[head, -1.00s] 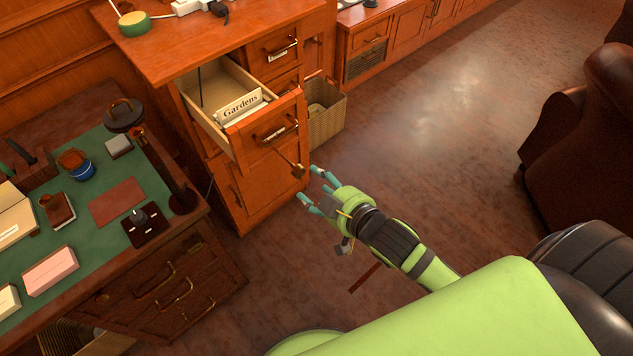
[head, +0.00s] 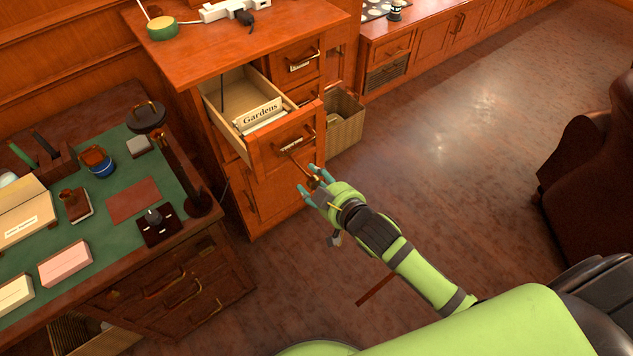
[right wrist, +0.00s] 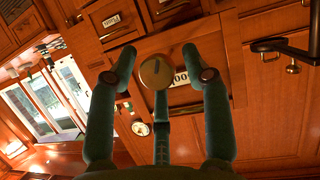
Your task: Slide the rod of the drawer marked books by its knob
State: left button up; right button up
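An open drawer (head: 283,140) stands out of the wooden cabinet, with a card reading "Gardens" (head: 260,112) inside. A thin rod (head: 298,164) sticks out from its front and ends in a round brass knob, which shows in the right wrist view (right wrist: 156,72). Behind the knob, the drawer's label (right wrist: 182,79) is partly hidden; only "OO" can be read. My right gripper (head: 311,184) is at the rod's end. In the right wrist view its fingers (right wrist: 165,85) are spread, with the knob between them and gaps at both sides. My left gripper is out of view.
A desk (head: 110,230) with a green top, a lamp and stationery stands at left. A wicker basket (head: 345,122) is beside the cabinet. A cabinet top (head: 250,40) overhangs the drawer.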

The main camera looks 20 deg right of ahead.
aim_at(291, 160)
jog(key=c, duration=0.6)
jog(key=shift+w+r, duration=0.1)
jog(key=shift+w, duration=0.05)
jog(key=shift+w+a, duration=0.2)
jog(key=shift+w, duration=0.1)
jog(key=shift+w+a+r, duration=0.1)
jog(key=shift+w+a, duration=0.2)
jog(key=shift+w, duration=0.5)
jog(key=shift+w+a, duration=0.3)
jog(key=shift+w, duration=0.45)
jog(key=shift+w+a+r, duration=0.1)
jog(key=shift+w+a, duration=0.2)
jog(key=shift+w, duration=0.5)
jog(key=o, duration=1.2)
jog(key=shift+s+f, duration=0.1)
